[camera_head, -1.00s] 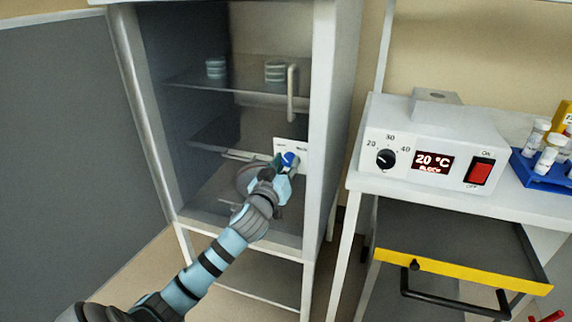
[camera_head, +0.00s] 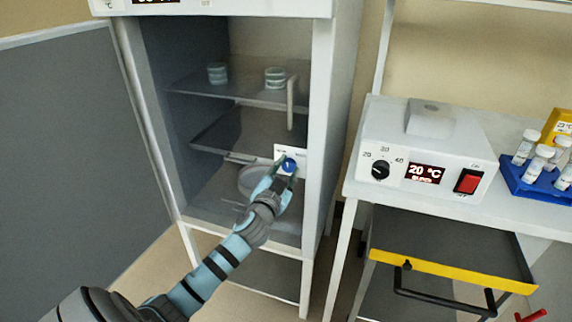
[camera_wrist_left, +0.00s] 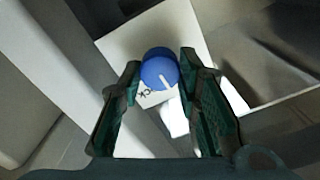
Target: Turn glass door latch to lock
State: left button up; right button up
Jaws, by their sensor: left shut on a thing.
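The latch is a round blue knob (camera_head: 289,165) on a white label plate (camera_head: 279,150) at the right side of the cabinet's glass door (camera_head: 225,135). In the left wrist view the knob (camera_wrist_left: 160,68) has a white pointer line toward the bottom of the picture, near printed letters that are partly hidden. My left gripper (camera_head: 284,174) reaches up from below to the knob. Its two green fingers (camera_wrist_left: 160,60) stand on either side of the knob and are shut on it. My right gripper is not in view.
The glass door has a vertical handle (camera_head: 290,103) above the latch. The cabinet's grey outer door (camera_head: 70,150) stands open on the left. Shelves inside hold striped containers (camera_head: 275,77). At right, a bench carries a heater block (camera_head: 425,150), with a yellow-fronted drawer (camera_head: 450,270) open below.

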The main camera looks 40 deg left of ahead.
pick_arm(q)
jog(key=m+p, duration=0.1)
jog(key=m, duration=0.1)
jog(key=shift+r+m, duration=0.1)
jog(key=shift+m, duration=0.3)
jog(key=m+p, duration=0.1)
jog(key=m, duration=0.1)
jog(key=shift+m, duration=0.3)
jog(key=shift+m+p, duration=0.45)
jog(key=shift+m, duration=0.35)
jog(key=shift+c, duration=0.2)
jog(key=shift+m+p, duration=0.4)
jog(key=shift+m, duration=0.8)
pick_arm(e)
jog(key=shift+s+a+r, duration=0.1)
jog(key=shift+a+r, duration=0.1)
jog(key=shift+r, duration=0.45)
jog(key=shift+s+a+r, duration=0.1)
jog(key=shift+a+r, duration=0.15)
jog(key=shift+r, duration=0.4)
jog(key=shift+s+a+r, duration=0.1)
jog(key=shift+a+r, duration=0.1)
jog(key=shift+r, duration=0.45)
pick_arm(q)
jog(key=o, duration=1.2)
jog(key=shift+d, duration=0.1)
